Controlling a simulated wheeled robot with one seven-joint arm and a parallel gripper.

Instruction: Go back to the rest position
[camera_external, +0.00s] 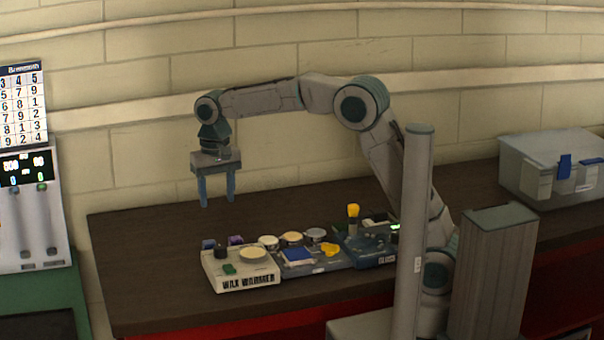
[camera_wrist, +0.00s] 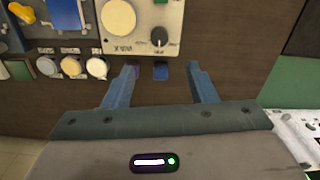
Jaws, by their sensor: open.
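My gripper (camera_external: 217,192) hangs from my outstretched arm, pointing down above the left part of the dark work table (camera_external: 140,264). Its two blue fingers are apart with nothing between them. In the wrist view my gripper (camera_wrist: 163,82) is also open and empty, with the dark table top below it. The wax warmer (camera_external: 240,272) stands lower and a little to the right of the gripper in the external view. It also shows at the top of the wrist view (camera_wrist: 143,30). The gripper is clear of everything on the table.
Round tins (camera_external: 291,238), a blue pad (camera_external: 298,255) and a yellow-topped brush (camera_external: 353,211) crowd the table's middle. A clear lidded bin (camera_external: 550,170) stands at the right. A panel with sliders (camera_external: 35,225) is at the left. The table's left end is bare.

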